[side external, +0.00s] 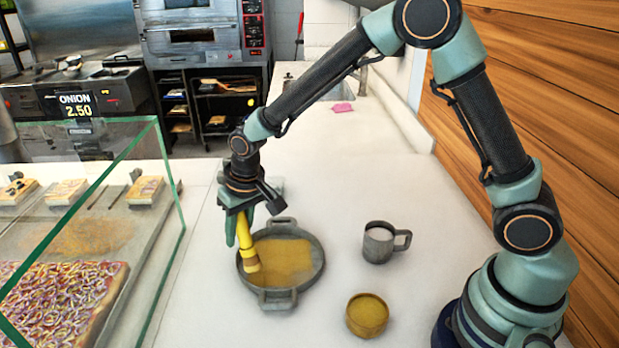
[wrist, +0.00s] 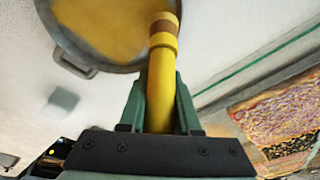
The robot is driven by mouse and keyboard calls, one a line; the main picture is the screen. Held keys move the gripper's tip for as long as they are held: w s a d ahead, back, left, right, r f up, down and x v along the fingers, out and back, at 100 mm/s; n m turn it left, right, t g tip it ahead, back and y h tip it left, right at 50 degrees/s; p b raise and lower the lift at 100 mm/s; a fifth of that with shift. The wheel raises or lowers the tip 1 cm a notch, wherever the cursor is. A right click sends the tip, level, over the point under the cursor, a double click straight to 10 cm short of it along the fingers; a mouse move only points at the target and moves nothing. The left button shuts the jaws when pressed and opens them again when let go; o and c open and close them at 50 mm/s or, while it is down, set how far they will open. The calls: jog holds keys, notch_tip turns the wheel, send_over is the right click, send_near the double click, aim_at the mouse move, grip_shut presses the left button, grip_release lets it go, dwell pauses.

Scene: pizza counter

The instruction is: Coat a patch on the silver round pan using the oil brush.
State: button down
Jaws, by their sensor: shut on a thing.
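The silver round pan (side external: 318,252) stands on the white counter and has a handle at its far and near sides. A yellow-brown oily patch covers much of its floor. The yellow oil brush (side external: 244,232) is tilted, with its brown-banded tip over the left part of the pan. My gripper (side external: 239,218) is shut on the brush handle. In the wrist view the brush (wrist: 162,90) runs up from between the green jaws to the rim area of the pan (wrist: 60,38). I cannot tell whether the bristles touch the pan.
A small bowl of yellow oil (side external: 367,316) and a metal mug (side external: 379,243) stand right of the pan. A glass case (side external: 165,225) with pizza stands close on the left. A wooden wall (side external: 560,80) bounds the right. The counter behind the pan is mostly clear.

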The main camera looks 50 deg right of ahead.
jog(key=shift+w+v, duration=0.25)
jog(key=shift+v, duration=1)
jog(key=shift+w+v, duration=0.25)
jog(key=shift+v, duration=1)
jog(key=shift+a+r, duration=0.1)
jog(key=shift+a, duration=0.05)
jog(key=s+d, duration=0.5)
jog(key=shift+s+d+f, duration=0.1)
jog(key=shift+f, duration=1.9)
jog(key=shift+s+d+f, duration=0.15)
jog(key=shift+f, duration=1.9)
jog(key=shift+s+d, duration=0.75)
jog(key=shift+d, duration=0.1)
jog(key=shift+w+a, duration=0.85)
jog(key=shift+a, duration=0.05)
jog(key=w+v, duration=0.1)
jog(key=v, duration=0.7)
jog(key=shift+w+a+r, duration=0.15)
jog(key=shift+w+a, duration=0.1)
jog(key=shift+w, duration=0.05)
